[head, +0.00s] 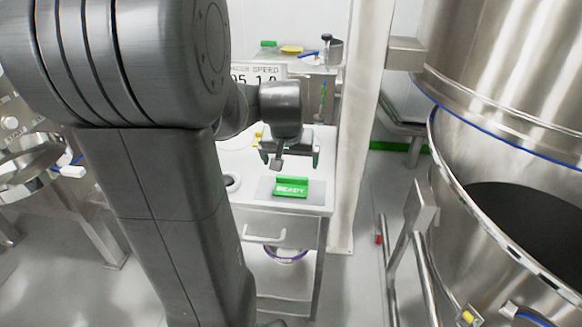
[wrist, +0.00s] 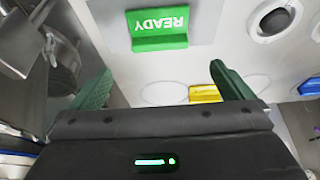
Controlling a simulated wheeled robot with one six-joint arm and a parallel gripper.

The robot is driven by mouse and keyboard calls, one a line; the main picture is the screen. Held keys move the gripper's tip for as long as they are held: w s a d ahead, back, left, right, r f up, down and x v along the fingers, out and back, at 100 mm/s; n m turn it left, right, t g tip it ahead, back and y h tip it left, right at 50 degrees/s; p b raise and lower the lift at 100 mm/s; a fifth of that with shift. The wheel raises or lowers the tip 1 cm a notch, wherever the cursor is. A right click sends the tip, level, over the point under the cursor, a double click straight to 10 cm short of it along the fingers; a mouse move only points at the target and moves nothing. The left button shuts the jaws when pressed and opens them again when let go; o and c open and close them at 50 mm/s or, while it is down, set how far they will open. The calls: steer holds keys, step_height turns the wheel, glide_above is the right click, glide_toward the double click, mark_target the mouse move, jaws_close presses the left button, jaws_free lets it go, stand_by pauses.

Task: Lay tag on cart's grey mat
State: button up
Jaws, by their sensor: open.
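The green tag (head: 291,187) with white READY lettering rests on the grey mat (head: 264,188) on the white cart top (head: 240,160). In the wrist view the tag (wrist: 158,28) lies on the mat (wrist: 205,22), clear of both fingers. My gripper (head: 290,156) is open and empty above the cart, a little behind the tag. In the wrist view its green-padded fingers (wrist: 165,88) are wide apart with nothing between them.
A round dark-centred item (head: 231,182) sits left of the mat. A yellow item (wrist: 205,94) lies on the cart near one finger. A display panel (head: 256,76) stands behind. A large steel vessel (head: 500,130) and a pale post (head: 357,120) stand to the right.

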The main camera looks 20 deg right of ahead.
mark_target(292, 178)
steer(key=v, duration=0.2)
steer(key=shift+a+r, duration=0.1)
steer(key=shift+r, duration=0.2)
steer(key=shift+f, duration=0.1)
steer(key=b+x, duration=0.1)
steer(key=x, duration=1.1)
steer(key=shift+s+f, duration=0.1)
steer(key=shift+f, duration=0.05)
steer(key=shift+r, duration=1)
